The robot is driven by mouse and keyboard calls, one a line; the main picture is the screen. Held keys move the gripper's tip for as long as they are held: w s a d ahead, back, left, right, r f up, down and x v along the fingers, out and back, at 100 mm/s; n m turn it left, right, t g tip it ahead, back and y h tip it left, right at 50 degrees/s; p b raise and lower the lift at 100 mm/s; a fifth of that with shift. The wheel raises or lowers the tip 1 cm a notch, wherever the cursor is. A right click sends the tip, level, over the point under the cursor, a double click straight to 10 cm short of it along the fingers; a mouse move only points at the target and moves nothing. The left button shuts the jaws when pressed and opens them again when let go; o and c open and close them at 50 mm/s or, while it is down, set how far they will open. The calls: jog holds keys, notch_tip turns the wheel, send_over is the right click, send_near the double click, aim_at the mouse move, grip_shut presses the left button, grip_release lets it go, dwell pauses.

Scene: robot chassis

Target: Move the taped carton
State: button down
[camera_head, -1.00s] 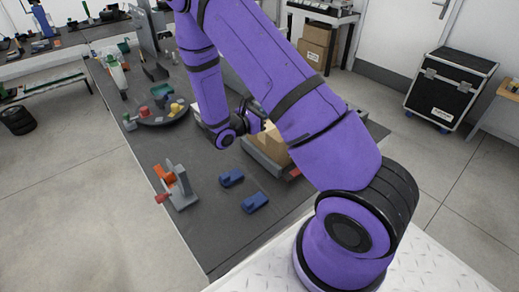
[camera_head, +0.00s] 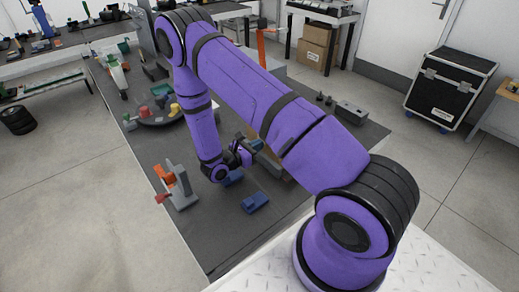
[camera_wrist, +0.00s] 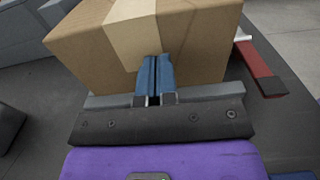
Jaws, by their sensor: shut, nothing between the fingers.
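The taped carton (camera_wrist: 195,45) is a brown cardboard box with a paler tape strip. It fills the upper middle of the wrist view, just beyond my fingers. In the head view my arm hides nearly all of it. My gripper (camera_wrist: 154,72) has its two blue fingers closed together, with nothing between them. The fingertips overlap the carton's near face in the wrist view; I cannot tell whether they touch it. In the head view my gripper (camera_head: 246,155) is low over the dark table, on the near-left side of the carton.
A grey-and-orange fixture (camera_head: 180,188) stands left. A round dark tray (camera_head: 160,112) with coloured pieces lies behind it. A red bar (camera_wrist: 262,70) is right of the carton. The table's near end is clear.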

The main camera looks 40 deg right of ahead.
aim_at(263, 154)
notch_tip(263, 154, down, 2)
jog(key=shift+f, duration=0.2)
jog(key=shift+d, duration=0.5)
jog(key=shift+d, duration=0.85)
jog(key=shift+r, duration=0.1)
